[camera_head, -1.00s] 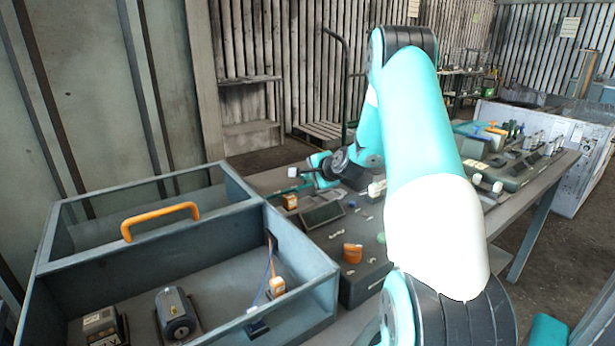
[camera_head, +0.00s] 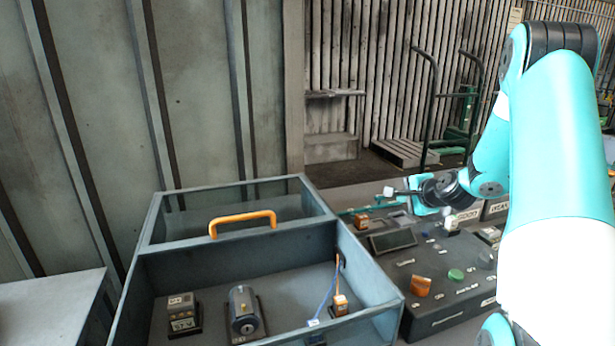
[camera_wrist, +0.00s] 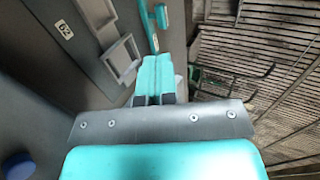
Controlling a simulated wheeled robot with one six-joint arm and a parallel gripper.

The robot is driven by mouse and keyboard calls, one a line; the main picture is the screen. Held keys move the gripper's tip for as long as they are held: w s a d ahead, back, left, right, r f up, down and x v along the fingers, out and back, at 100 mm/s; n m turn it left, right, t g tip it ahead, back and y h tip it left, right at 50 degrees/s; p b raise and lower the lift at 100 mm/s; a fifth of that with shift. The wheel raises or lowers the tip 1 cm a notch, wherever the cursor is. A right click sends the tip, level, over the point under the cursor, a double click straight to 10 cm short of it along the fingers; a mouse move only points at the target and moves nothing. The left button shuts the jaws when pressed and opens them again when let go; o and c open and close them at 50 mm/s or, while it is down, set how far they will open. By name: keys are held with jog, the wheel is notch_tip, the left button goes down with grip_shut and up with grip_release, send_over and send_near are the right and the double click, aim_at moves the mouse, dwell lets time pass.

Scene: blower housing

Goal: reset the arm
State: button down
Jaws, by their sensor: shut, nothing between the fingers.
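My gripper (camera_head: 398,191) is at the end of my teal arm, to the right of the open blue-grey housing box (camera_head: 140,292) in the head view. It hangs above the far part of the dark control panel (camera_head: 450,297). In the wrist view the two teal fingers of my gripper (camera_wrist: 154,66) lie side by side, shut, with nothing between them. A grey bracket-like part (camera_wrist: 122,58) and a teal-handled item (camera_wrist: 147,25) show beyond the fingers. Whether the fingers touch anything is not clear.
The box holds a motor (camera_head: 243,312), a small labelled block (camera_head: 182,314) and an orange-and-white part (camera_head: 341,303) with a blue wire. A grey surface (camera_head: 50,300) lies left. A hand truck (camera_head: 430,110) and pallet (camera_head: 405,152) stand behind.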

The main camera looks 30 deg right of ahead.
jog(key=s+a+r+n+g+y, duration=0.1)
jog(key=a+r+n+y, duration=0.2)
jog(key=a, duration=0.7)
jog(key=a+r+n+g+y, duration=0.2)
jog(key=a+n, duration=0.4)
jog(key=a, duration=0.4)
jog(key=s+a+r+n+g+y, duration=0.1)
jog(key=a+r+n+y, duration=0.2)
jog(key=a, duration=0.7)
jog(key=s+a+r+n+g, duration=0.2)
jog(key=s+a+n+g, duration=0.2)
jog(key=s+a+n, duration=0.5)
jog(key=s+a+n+g, duration=0.2)
jog(key=s+a+n, duration=0.1)
jog(key=s, duration=0.4)
jog(key=s+a+r+n+g+h, duration=0.1)
jog(key=s+a+n, duration=0.2)
jog(key=s, duration=0.4)
jog(key=shift+s+a+n+g, duration=0.15)
jog(key=shift+s+n+g, duration=0.15)
jog(key=shift+s+g, duration=0.1)
